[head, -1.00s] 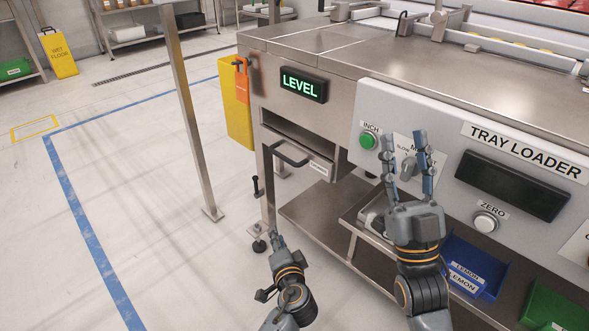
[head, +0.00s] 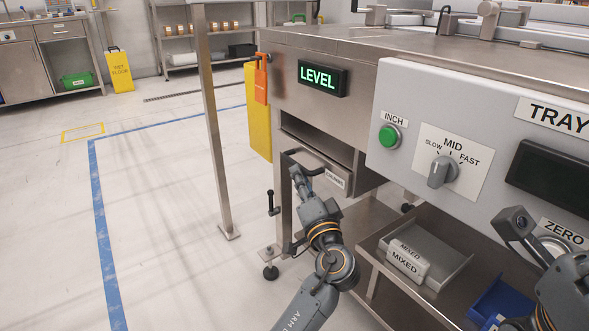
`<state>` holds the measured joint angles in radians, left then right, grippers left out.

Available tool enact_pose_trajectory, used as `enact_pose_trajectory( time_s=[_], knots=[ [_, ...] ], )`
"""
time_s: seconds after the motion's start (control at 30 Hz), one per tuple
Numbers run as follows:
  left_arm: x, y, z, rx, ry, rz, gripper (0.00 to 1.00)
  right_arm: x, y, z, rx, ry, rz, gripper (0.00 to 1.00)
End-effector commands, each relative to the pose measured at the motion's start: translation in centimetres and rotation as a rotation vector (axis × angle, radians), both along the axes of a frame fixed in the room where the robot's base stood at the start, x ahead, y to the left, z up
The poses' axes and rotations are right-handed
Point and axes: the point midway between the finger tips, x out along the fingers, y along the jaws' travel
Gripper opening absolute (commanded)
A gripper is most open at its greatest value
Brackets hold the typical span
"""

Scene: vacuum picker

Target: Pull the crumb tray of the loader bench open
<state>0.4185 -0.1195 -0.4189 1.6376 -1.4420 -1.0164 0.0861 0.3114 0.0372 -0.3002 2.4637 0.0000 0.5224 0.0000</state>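The crumb tray (head: 336,181) is a low metal drawer under the LEVEL display at the left end of the loader bench, with a small label on its front. Its dark bar handle (head: 316,171) sticks out from the front. My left gripper (head: 297,168) is at the left part of the handle, its fingertips overlapping the bar in this view. I cannot tell whether the fingers are closed on it. The tray looks in its slot, with a dark gap above it.
The bench's control panel (head: 390,172) juts out right of the tray, with a green INCH button (head: 389,137) and speed knob (head: 442,172). A MIXED bin (head: 407,259) stands on the lower shelf. A steel post (head: 213,130) stands left. The floor there is clear.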

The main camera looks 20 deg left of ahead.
Motion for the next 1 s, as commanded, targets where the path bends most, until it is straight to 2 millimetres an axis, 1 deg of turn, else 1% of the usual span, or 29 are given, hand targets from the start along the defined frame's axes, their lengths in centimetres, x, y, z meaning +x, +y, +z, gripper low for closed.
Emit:
enact_pose_trajectory(
  time_s=[0.03,0.1,0.3,0.47,0.7,0.73,0.83,1.0],
  knots=[
    [0.9,0.7,0.0,0.000,-0.003,0.003,0.22,-0.3,0.0,-0.2,0.000,-0.015,-0.001,0.38],
    [2.0,1.3,0.3,0.000,-0.003,0.001,0.22,-0.6,0.0,0.0,-0.001,-0.028,-0.001,0.38],
    [4.1,2.7,0.9,0.001,0.000,0.001,0.22,-1.2,0.1,0.4,-0.003,-0.054,-0.003,0.38],
    [4.7,3.1,1.1,-0.001,0.000,-0.001,0.22,-1.4,0.1,0.7,-0.004,-0.061,-0.004,0.38],
    [4.8,3.2,1.2,-0.001,0.000,-0.001,0.22,-1.4,0.2,0.7,-0.004,-0.061,-0.004,0.38],
    [4.8,3.2,1.2,-0.001,0.000,-0.001,0.20,-1.4,0.2,0.7,-0.004,-0.061,-0.004,0.38],
    [4.8,3.2,1.2,-0.001,0.000,-0.001,0.00,-1.4,0.2,0.7,-0.004,-0.061,-0.004,0.38],
    [4.8,3.2,1.2,-0.002,0.001,-0.001,0.00,-1.5,0.2,0.7,-0.005,-0.062,-0.004,0.38]
  ],
)
